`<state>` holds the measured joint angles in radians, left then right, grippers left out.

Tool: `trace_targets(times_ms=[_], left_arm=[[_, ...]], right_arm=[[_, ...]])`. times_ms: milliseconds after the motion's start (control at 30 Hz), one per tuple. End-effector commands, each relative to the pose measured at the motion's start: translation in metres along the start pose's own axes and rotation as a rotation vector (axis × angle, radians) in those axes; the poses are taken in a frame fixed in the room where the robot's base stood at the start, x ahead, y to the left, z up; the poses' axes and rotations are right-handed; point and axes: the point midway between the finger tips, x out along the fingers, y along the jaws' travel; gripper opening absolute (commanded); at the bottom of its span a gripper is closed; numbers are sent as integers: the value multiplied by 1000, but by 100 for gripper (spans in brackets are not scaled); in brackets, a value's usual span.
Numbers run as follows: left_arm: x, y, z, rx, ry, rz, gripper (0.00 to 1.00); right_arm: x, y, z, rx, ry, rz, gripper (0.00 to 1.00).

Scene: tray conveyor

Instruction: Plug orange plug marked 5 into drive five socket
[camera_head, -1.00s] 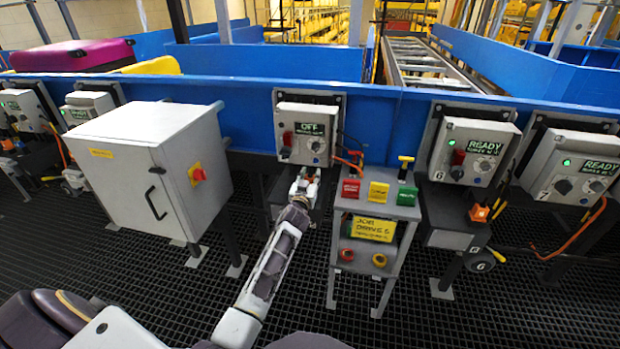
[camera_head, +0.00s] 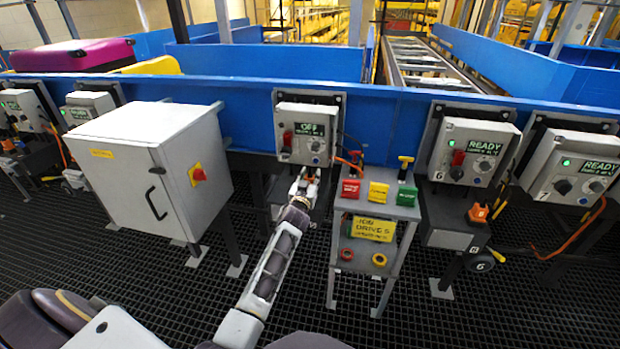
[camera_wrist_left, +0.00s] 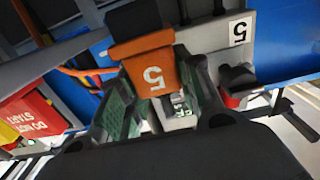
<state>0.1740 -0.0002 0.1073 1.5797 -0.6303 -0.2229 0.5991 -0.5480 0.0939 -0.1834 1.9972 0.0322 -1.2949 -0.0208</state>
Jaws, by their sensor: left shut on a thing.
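The orange plug (camera_wrist_left: 150,68) carries a white 5, which reads upside down in the left wrist view. My left gripper (camera_wrist_left: 158,88) is shut on it, with green-padded fingers on either side. In the head view my left gripper (camera_head: 306,182) is just below the drive five control box (camera_head: 305,134), whose screen reads OFF. A dark part (camera_wrist_left: 134,18) lies at the plug's far end. The drive five socket is not clear, and I cannot tell whether the plug is in it. My right gripper is not in view.
A grey cabinet (camera_head: 115,180) stands to the left. An orange cable (camera_wrist_left: 85,72) runs beside the plug. Drive six's box (camera_head: 470,150) is farther right.

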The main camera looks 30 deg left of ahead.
Motion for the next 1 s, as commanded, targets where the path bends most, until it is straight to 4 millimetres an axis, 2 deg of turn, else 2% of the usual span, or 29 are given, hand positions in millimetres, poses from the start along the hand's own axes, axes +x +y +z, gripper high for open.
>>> trace_targets(times_ms=[667, 1000], left_arm=[[0, 0, -1, -1, 2, 0, 8], [0, 0, 2, -1, 1, 0, 8]], right_arm=[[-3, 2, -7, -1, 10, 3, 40], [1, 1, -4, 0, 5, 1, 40]])
